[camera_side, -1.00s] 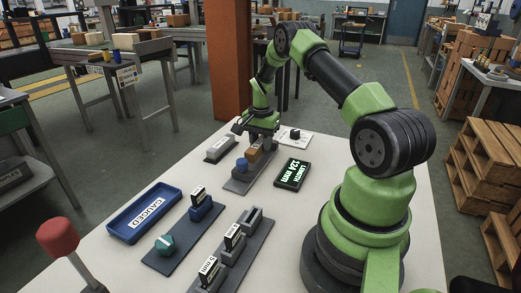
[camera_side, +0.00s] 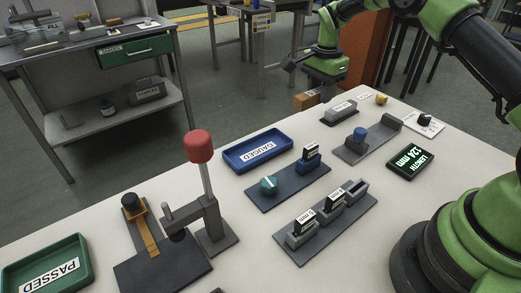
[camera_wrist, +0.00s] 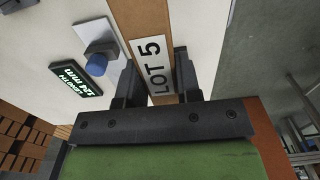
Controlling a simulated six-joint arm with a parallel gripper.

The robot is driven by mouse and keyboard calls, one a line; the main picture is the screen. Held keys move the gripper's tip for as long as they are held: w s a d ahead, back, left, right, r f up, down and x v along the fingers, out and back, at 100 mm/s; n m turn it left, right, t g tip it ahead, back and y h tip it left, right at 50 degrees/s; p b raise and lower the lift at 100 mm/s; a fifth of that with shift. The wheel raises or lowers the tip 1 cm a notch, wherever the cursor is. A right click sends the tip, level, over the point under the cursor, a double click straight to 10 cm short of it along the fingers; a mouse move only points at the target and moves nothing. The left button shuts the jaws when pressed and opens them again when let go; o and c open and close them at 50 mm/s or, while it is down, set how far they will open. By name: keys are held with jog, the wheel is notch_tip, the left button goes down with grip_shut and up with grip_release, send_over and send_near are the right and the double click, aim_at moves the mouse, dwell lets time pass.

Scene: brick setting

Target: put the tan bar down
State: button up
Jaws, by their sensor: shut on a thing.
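The tan bar (camera_side: 307,100) is in my gripper (camera_side: 320,88) near the far edge of the white table. In the wrist view the bar (camera_wrist: 126,16) runs between the two dark fingers of my gripper (camera_wrist: 158,84), with a white "LOT 5" label (camera_wrist: 152,65) on its face. The fingers sit on either side of it. The bar appears held up over the table edge, with floor at the right of the wrist view. Its height above the table is hard to tell.
The grey fixture (camera_side: 368,141) with a blue knob holds no bar. A lit display (camera_side: 410,160) reads 124 mm. A blue "GAUGED" tray (camera_side: 232,166) and a green "PASSED" tray (camera_side: 78,247) are empty. A lever press (camera_side: 212,218) stands between them. A grey labelled block (camera_side: 339,113) is near the bar.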

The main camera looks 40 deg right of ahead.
jog(key=w+a, duration=0.3)
jog(key=a, duration=1.2)
send_over(263, 149)
notch_tip(263, 149, down, 6)
jog(key=shift+s+r, duration=0.1)
jog(key=shift+r, duration=0.15)
jog(key=shift+f, duration=2.3)
jog(key=shift+f, duration=0.1)
jog(key=o, duration=0.7)
jog(key=shift+c, duration=0.2)
notch_tip(263, 149, up, 12)
jog(key=shift+r, duration=0.2)
